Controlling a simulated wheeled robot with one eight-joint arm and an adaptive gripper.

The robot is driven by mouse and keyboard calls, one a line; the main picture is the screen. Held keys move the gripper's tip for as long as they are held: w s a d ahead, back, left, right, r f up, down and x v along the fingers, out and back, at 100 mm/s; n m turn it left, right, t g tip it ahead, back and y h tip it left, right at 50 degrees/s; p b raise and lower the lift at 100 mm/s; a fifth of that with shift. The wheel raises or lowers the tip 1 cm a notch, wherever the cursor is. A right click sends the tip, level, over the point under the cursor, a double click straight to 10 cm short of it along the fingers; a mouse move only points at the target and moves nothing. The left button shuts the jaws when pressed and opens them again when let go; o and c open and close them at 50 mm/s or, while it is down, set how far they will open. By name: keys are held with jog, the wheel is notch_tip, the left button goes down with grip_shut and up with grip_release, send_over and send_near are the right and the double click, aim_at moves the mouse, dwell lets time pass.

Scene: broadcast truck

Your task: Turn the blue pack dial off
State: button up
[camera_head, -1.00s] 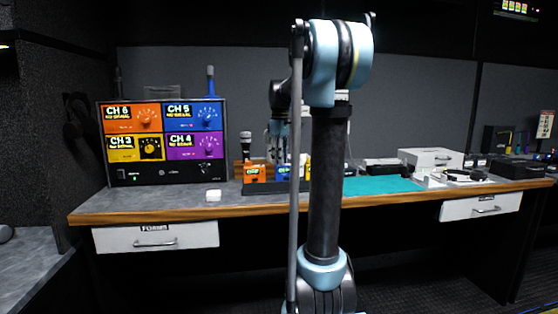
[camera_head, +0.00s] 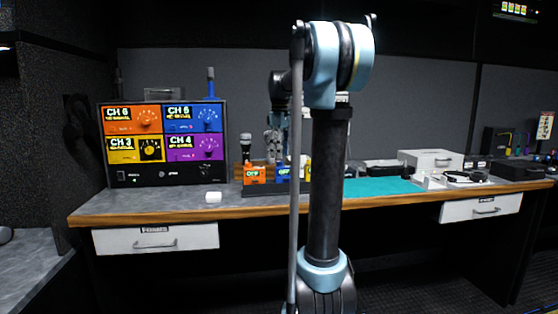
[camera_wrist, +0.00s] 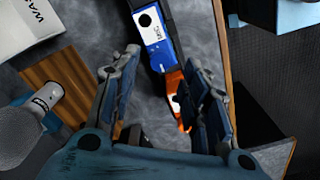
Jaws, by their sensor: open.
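The blue pack (camera_head: 283,173) sits in the dark rack on the bench, right of the orange pack (camera_head: 254,174). Its display lettering is too small to read surely. In the wrist view the blue pack (camera_wrist: 158,55) shows a white label and a round black spot that may be its dial. The orange pack (camera_wrist: 176,98) shows below it, partly behind a finger. My gripper (camera_wrist: 160,64) is open and empty, with its fingers either side of the packs. In the head view my gripper (camera_head: 275,146) hangs just above the blue pack; my arm partly hides the rack.
A microphone (camera_head: 246,147) stands by a wooden block close left of my gripper. The channel panel (camera_head: 165,144) stands further left. The teal mat (camera_head: 380,186) is clear.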

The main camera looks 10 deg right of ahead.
notch_tip(320, 180, up, 8)
jog(key=shift+r, duration=0.15)
dwell(0.4)
